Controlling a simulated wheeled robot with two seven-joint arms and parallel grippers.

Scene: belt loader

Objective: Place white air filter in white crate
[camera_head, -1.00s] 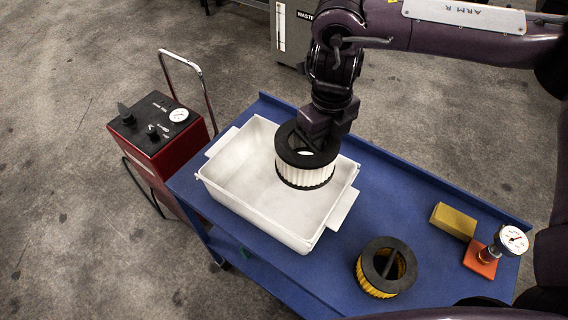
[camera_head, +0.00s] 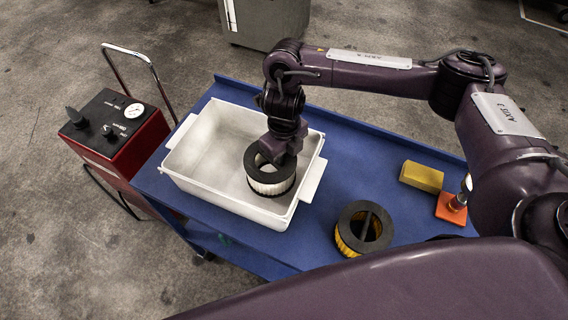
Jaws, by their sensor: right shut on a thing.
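The white air filter (camera_head: 270,182) has black end rings and a white pleated side. It is upright inside the white crate (camera_head: 213,187), in the crate's right part near the front right wall. Whether it touches the crate floor I cannot tell. My right gripper (camera_head: 275,157) reaches down from above and is shut on the filter's top ring; its fingertips are largely hidden. The white crate stands on the blue cart (camera_head: 395,166), and the rest of its inside is empty. My left gripper is not in view.
A yellow air filter (camera_head: 350,236) with black rings stands on the cart right of the crate. A yellow block (camera_head: 421,176) and an orange-based gauge (camera_head: 450,208) are farther right. A red box with a dial (camera_head: 118,135) stands left of the cart.

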